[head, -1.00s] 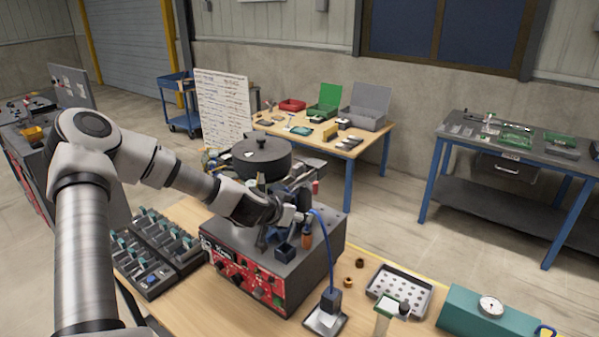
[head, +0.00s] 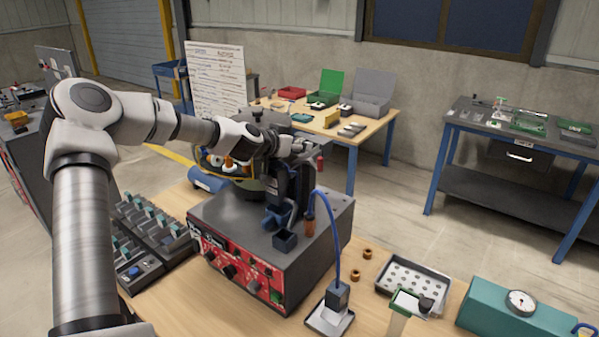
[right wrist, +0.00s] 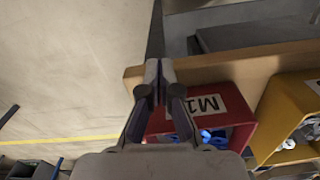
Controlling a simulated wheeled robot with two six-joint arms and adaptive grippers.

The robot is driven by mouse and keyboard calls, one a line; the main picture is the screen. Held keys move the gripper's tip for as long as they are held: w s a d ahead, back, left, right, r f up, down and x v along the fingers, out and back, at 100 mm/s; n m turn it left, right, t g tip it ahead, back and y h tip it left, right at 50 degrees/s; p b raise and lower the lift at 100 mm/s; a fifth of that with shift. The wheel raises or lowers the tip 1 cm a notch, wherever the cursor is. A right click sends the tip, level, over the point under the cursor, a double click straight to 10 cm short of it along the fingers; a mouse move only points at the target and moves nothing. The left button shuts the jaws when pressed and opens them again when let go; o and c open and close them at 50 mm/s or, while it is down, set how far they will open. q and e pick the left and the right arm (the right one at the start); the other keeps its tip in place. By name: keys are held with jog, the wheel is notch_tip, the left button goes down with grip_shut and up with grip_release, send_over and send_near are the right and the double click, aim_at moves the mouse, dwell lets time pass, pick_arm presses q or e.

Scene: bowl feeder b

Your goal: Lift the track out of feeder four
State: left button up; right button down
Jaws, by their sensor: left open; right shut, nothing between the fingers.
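A vibratory feeder unit (head: 270,225) with a red control panel stands on the wooden bench; I cannot read a feeder number. Behind its grey top is a round bowl (head: 236,188), partly hidden by my left arm. A dark blue track-like part (head: 281,212) stands on the unit's top, with a small dark blue box (head: 285,241) in front of it. My left gripper (head: 296,165) is open, above or beside the dark column at the bowl's right; its fingers are hard to pick out. My right gripper (right wrist: 157,85) is shut and empty, near a red bin in the right wrist view.
A blue cable (head: 329,235) arcs down to a small block on the bench. A perforated tray (head: 412,280) and teal box (head: 515,308) lie right. The right wrist view shows a red bin (right wrist: 205,105) and a yellow bin (right wrist: 290,112).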

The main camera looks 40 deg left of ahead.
pick_arm(q)
jog(key=shift+w+d, duration=0.2)
jog(key=shift+w, duration=0.05)
jog(key=shift+s+r, duration=0.2)
jog(key=shift+r, duration=0.05)
jog(key=shift+a+f, duration=0.15)
jog(key=c, duration=0.8)
grip_shut()
